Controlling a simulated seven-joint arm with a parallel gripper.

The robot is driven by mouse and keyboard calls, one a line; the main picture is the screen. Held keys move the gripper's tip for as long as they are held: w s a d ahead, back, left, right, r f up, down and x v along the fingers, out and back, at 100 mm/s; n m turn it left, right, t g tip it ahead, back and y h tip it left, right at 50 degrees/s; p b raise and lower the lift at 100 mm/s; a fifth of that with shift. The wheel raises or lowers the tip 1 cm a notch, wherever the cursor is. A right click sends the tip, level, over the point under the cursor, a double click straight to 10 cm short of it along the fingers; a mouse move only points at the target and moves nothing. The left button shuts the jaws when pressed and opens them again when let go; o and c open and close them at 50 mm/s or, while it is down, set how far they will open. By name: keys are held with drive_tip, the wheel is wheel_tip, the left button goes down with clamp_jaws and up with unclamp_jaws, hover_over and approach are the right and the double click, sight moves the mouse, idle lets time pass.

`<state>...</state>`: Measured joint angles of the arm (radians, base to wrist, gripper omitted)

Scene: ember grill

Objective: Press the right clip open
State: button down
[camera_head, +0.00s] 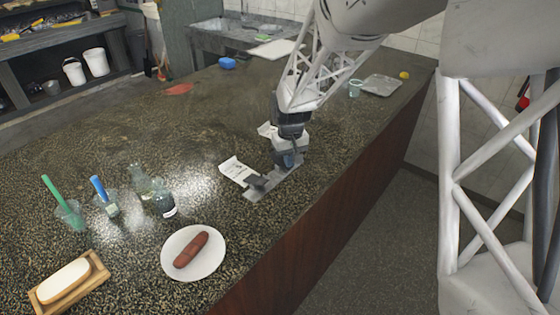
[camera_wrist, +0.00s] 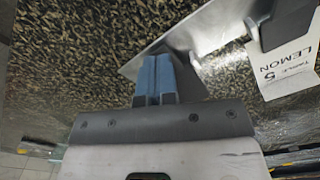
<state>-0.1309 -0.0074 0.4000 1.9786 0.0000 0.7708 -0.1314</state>
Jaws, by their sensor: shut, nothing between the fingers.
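A metal ticket rail (camera_head: 262,190) lies on the stone counter near its front edge. A dark clip (camera_head: 257,181) on its near end holds a white ticket (camera_head: 236,169). A second white ticket (camera_head: 266,130) lies farther back, and its clip is hidden behind my gripper. My gripper (camera_head: 288,163) points down at the rail, shut and empty. In the wrist view, its blue fingertips (camera_wrist: 155,78) are together over the rail plate (camera_wrist: 185,42). A dark clip (camera_wrist: 282,22) and a ticket reading "LEMON" (camera_wrist: 292,68) sit to the right, apart from the fingers. I cannot tell whether the fingertips touch anything.
A plate (camera_head: 206,268) with a sausage (camera_head: 192,250), glass bottles (camera_head: 164,198), brush cups (camera_head: 70,215) and a wooden tray (camera_head: 97,263) stand at the front left. A cup (camera_head: 355,89) and metal tray (camera_head: 381,86) are behind. The counter's middle left is clear.

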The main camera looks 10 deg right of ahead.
drive_tip(key=shift+r, duration=0.15)
drive_tip(key=shift+r, duration=2.9)
drive_tip(key=shift+s, duration=0.1)
drive_tip(key=shift+s+d+r, duration=0.15)
drive_tip(key=shift+r, duration=0.1)
drive_tip(key=s+d+r+m+t, duration=0.1)
drive_tip(key=s+d+r, duration=0.1)
drive_tip(key=s+r, duration=0.35)
drive_tip(key=s+d+r, duration=0.3)
drive_tip(key=s, duration=0.6)
drive_tip(key=s+d+r+m, duration=0.1)
drive_tip(key=s, duration=0.8)
drive_tip(key=s+d+r+m+t, duration=0.1)
drive_tip(key=s+d, duration=0.1)
drive_tip(key=s, duration=0.8)
drive_tip(key=shift+d+r+t, duration=0.2)
drive_tip(key=shift+d+t, duration=0.05)
drive_tip(key=shift+t, duration=0.05)
